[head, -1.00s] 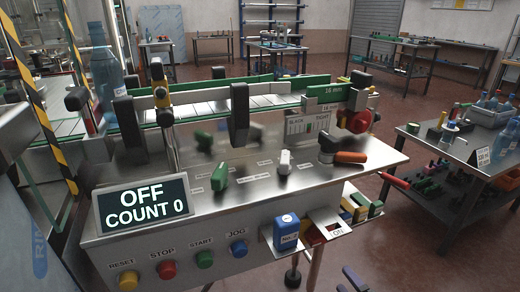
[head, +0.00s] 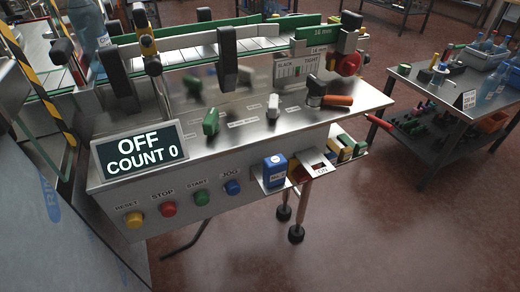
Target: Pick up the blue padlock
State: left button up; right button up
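The blue padlock (head: 275,171) is a small blue block with a pale label on its front. It appears to sit on a small metal shelf on the front of the machine, right of the blue JOG button. Its shackle cannot be made out. Neither of my grippers shows in the head view.
The machine's sign (head: 139,152) reads OFF, COUNT 0. Yellow, red, green and blue buttons (head: 202,197) line its front. Red, yellow and green items (head: 341,148) sit right of the padlock. A workbench (head: 440,88) stands at the right. The floor (head: 370,230) in front is clear.

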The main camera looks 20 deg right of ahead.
aim_at(275, 168)
jog(key=k+j+u, duration=0.1)
jog(key=k+j, duration=0.25)
jog(key=k, duration=0.25)
jog(key=k+j, duration=0.4)
jog(key=k, duration=0.15)
jog(key=u, duration=0.05)
